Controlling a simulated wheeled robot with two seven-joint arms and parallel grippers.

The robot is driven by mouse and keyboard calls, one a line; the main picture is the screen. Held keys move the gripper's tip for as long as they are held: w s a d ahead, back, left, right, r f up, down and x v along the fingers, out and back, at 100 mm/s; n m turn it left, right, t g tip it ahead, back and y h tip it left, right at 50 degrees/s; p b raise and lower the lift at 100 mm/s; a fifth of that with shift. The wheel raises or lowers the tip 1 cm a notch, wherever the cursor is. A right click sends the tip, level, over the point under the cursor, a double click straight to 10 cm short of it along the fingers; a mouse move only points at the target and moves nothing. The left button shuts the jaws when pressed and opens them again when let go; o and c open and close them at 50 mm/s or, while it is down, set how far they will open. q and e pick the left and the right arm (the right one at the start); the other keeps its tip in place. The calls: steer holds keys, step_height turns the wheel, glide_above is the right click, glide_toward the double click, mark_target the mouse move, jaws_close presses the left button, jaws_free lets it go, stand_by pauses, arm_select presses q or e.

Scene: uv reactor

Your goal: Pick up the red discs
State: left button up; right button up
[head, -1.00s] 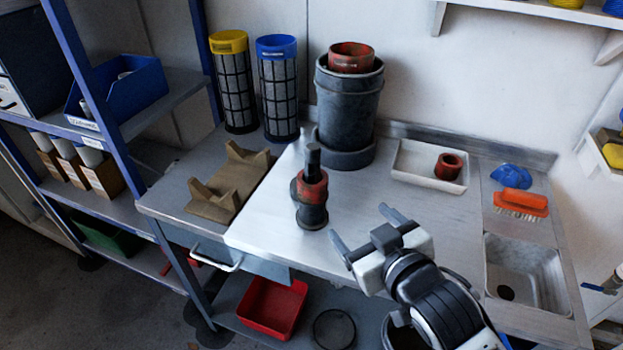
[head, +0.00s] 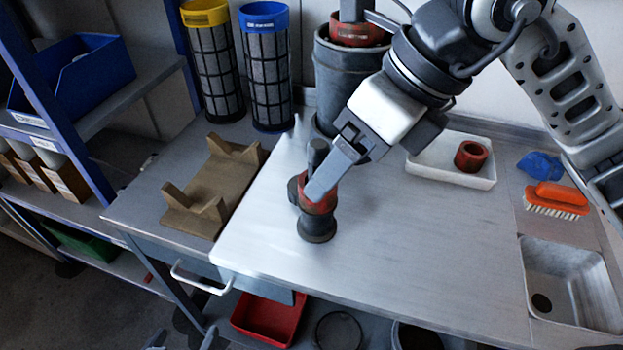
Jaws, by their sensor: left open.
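A dark upright fitting (head: 317,228) with a red ring-like band (head: 322,207) stands on the steel bench. A short red ring (head: 470,156) sits in a white tray (head: 428,168). Another red ring (head: 357,36) tops a big dark cylinder (head: 345,75), partly hidden by my arm. My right gripper (head: 328,185) reaches down from the upper right, its visible finger across the fitting at the red band. Its other finger is hidden, so contact and grip are unclear. My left gripper (head: 182,339) shows only its two spread fingertips at the bottom edge, open and empty.
A brown wooden cradle (head: 200,215) and yellow-topped (head: 207,12) and blue-topped (head: 265,17) filter cartridges stand left. An orange brush (head: 562,194), blue cloth (head: 540,166) and sink (head: 570,285) are right. A red bin (head: 270,322) sits below. The bench's front middle is clear.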

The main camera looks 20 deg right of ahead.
steer(key=shift+w+d+f+m+t+h+b, duration=0.15)
steer(key=shift+w+f+t+h, duration=0.15)
steer(key=shift+w+f, duration=1.5)
steer(key=shift+w+d+f+m+t+h+b, duration=0.15)
steer(key=shift+w+f+h, duration=0.45)
steer(key=shift+f, duration=2.25)
steer(key=shift+w+d+f+m+t+h, duration=0.1)
steer(key=shift+w+f+m+t+h, duration=0.15)
steer(key=shift+w+f, duration=1.65)
steer(key=shift+s+f, duration=0.4)
steer(key=shift+s, duration=0.05)
steer(key=c, duration=1.1)
